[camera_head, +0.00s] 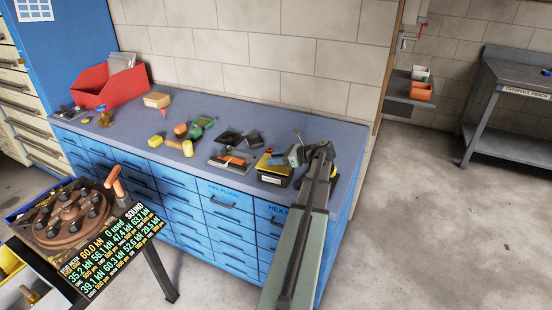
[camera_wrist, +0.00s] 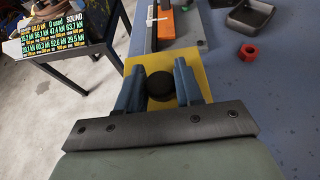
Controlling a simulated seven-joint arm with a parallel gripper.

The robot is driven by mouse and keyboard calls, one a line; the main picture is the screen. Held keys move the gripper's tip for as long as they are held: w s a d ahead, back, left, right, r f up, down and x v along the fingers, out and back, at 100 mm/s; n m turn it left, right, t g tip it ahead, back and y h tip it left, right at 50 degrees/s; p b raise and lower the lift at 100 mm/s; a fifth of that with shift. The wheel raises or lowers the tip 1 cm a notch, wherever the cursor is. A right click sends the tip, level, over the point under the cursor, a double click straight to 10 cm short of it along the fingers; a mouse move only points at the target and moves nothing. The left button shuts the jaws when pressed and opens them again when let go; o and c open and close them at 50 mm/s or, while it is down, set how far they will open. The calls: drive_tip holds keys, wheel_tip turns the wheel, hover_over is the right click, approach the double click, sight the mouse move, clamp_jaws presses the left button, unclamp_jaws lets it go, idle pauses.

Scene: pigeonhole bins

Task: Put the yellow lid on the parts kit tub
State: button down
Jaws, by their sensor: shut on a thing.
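The yellow lid (camera_wrist: 185,63) is a flat plate with a round black knob (camera_wrist: 160,86) in the wrist view. My gripper (camera_wrist: 160,80) has its two blue fingers shut on the knob from both sides. In the head view the lid (camera_head: 264,161) shows as a yellow patch at the top of the dark parts kit tub (camera_head: 272,179), which has a label on its front. My gripper (camera_head: 296,154) is beside and above the tub there. I cannot tell whether the lid touches the rim. In the wrist view the tub is hidden under the lid and gripper.
Left of the tub, a grey plate with an orange piece (camera_head: 233,160) lies close by. Dark trays (camera_head: 229,137) stand behind it. A red nut (camera_wrist: 249,55) lies on the blue bench. A red bin (camera_head: 107,88) and a small box (camera_head: 157,100) stand farther left.

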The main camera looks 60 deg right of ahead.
drive_tip(key=shift+f, duration=0.8)
idle(0.5)
drive_tip(key=c, duration=1.1)
unclamp_jaws()
drive_tip(key=shift+o, duration=0.2)
drive_tip(key=o, duration=0.6)
drive_tip(key=shift+v, duration=4)
